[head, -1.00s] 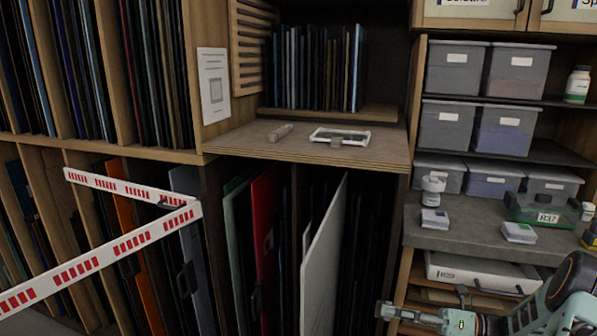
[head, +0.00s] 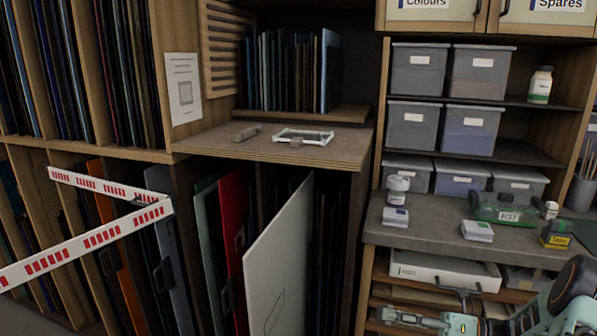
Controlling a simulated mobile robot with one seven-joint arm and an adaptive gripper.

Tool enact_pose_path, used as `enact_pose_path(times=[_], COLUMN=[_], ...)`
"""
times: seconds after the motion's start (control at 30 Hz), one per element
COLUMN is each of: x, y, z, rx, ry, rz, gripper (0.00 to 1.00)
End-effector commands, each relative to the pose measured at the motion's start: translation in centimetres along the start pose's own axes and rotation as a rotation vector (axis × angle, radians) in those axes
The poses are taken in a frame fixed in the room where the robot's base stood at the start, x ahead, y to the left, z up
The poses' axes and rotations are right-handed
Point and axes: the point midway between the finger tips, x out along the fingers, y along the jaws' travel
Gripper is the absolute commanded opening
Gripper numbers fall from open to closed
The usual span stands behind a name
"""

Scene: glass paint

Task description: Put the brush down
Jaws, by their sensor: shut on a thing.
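My gripper (head: 388,315) is at the bottom edge of the head view, right of centre, with my pale green arm reaching in from the lower right. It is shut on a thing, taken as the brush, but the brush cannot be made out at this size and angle. The gripper is low, in front of the drawers under the grey counter (head: 400,232), apart from the counter top.
The counter carries jars, small boxes and a green case (head: 490,208); a cup of thin sticks (head: 581,193) stands at far right. A red-and-white barrier (head: 100,238) crosses the left.

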Motion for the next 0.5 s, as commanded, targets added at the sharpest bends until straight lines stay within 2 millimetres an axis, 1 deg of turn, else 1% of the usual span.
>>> enact_pose_path(times=[0.03,0.1,0.3,0.5], x=[0.0,1.2,3.8,6.3], y=[0.0,1.2,3.7,6.3], z=[0.0,0.6,1.6,1.6], rx=[0.000,-0.005,-0.013,-0.008], ry=[-0.001,-0.030,-0.109,-0.177], rz=[0.000,-0.012,-0.066,-0.142], gripper=[0.27,0.27,0.27,0.27])
